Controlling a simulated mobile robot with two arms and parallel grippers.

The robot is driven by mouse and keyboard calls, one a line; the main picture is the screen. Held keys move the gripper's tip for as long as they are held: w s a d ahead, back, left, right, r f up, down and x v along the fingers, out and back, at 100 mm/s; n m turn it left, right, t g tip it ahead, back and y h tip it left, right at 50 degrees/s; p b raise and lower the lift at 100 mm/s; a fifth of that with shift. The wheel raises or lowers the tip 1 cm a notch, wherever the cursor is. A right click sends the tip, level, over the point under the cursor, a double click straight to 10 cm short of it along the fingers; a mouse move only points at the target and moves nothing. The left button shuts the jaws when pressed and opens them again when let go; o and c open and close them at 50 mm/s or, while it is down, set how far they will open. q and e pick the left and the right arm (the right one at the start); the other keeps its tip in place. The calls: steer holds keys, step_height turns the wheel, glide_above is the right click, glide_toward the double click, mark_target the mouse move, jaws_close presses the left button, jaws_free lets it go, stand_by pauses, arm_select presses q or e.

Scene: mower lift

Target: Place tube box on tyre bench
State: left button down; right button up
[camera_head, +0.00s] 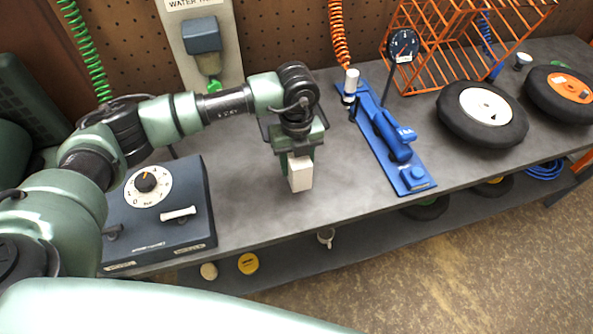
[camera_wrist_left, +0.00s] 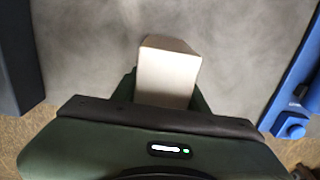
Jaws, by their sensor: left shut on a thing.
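The tube box (camera_head: 300,176) is a small white box. My left gripper (camera_head: 300,157) points down and is shut on its upper part. The box hangs upright over the middle of the grey tyre bench (camera_head: 245,205); I cannot tell whether its bottom touches the bench top. In the left wrist view the pale box (camera_wrist_left: 168,75) sits between the fingers, with grey bench top (camera_wrist_left: 90,45) behind it. My right gripper is in neither view.
A dark box with a dial (camera_head: 160,215) stands left of the gripper. A blue tool on a blue plate (camera_head: 395,140) lies to the right. Two wheels (camera_head: 482,112) (camera_head: 560,93) and an orange wire rack (camera_head: 440,45) are further right. Bare bench surrounds the box.

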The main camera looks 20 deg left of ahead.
arm_select(q)
step_height(320, 180, down, 4)
steer(key=shift+f+p, duration=0.1)
steer(key=shift+p, duration=0.35)
steer(key=shift+f, duration=0.3)
steer(key=shift+f, duration=0.15)
steer(key=c, duration=0.8)
jaws_free()
steer(key=shift+o, duration=0.2)
